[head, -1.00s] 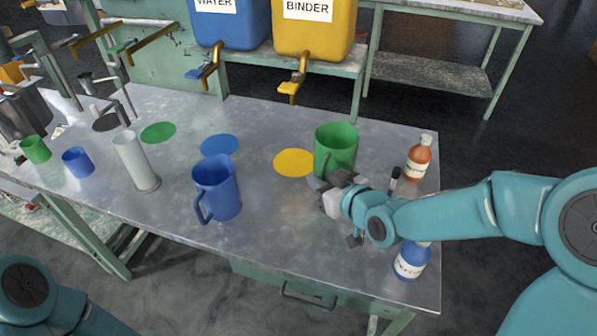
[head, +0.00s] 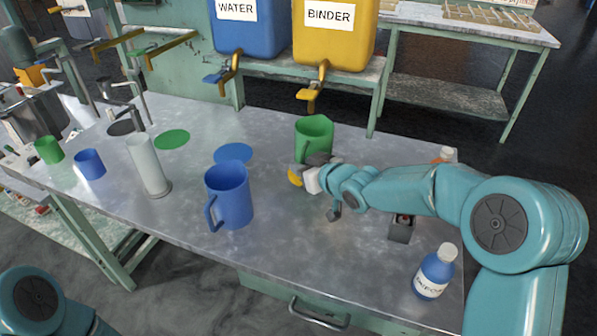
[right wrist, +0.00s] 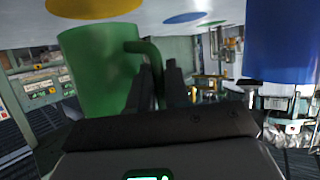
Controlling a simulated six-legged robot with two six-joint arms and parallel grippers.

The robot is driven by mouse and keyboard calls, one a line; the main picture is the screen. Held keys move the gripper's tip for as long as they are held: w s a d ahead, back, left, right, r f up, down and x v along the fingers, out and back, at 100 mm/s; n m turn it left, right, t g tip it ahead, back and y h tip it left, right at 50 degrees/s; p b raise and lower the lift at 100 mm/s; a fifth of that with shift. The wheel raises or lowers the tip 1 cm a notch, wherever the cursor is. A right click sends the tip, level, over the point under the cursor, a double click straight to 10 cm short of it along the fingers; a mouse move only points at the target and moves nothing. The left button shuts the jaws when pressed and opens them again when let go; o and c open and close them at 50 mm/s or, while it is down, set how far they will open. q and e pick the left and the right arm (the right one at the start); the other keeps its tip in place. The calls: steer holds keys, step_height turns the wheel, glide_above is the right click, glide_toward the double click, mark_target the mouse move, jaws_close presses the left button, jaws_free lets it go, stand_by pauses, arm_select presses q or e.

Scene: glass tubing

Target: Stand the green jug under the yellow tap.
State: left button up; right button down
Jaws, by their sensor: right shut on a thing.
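The green jug (head: 314,134) looks upright near the table's far edge. In the head view it shows below the yellow tap (head: 311,90) of the BINDER tank. My right gripper (head: 319,159) is at the jug's near side, shut on its handle. The right wrist view also shows the jug (right wrist: 95,75), with the fingers (right wrist: 160,78) at the handle. Whether the jug touches the table or hangs just above it I cannot tell. The yellow disc (head: 294,177) is mostly hidden behind my gripper; it also shows beside the jug in the wrist view (right wrist: 95,8). My left gripper is out of view.
A blue jug (head: 230,195) stands left of my right gripper, with a blue disc (head: 233,153) behind it. A grey cylinder (head: 147,165) stands further left. A blue-labelled bottle (head: 435,272) is at the near right. An orange bottle is mostly hidden behind my right arm.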

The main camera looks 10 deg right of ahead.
steer(key=f, duration=0.1)
steer(key=w+f, duration=0.1)
steer(key=f, duration=0.1)
steer(key=shift+w+a+f+b, duration=0.2)
steer(key=shift+w+a+b, duration=0.1)
steer(key=shift+b, duration=0.1)
steer(key=shift+f, duration=0.1)
steer(key=shift+s, duration=0.1)
steer(key=c, duration=1.1)
jaws_free()
steer(key=shift+f, duration=0.15)
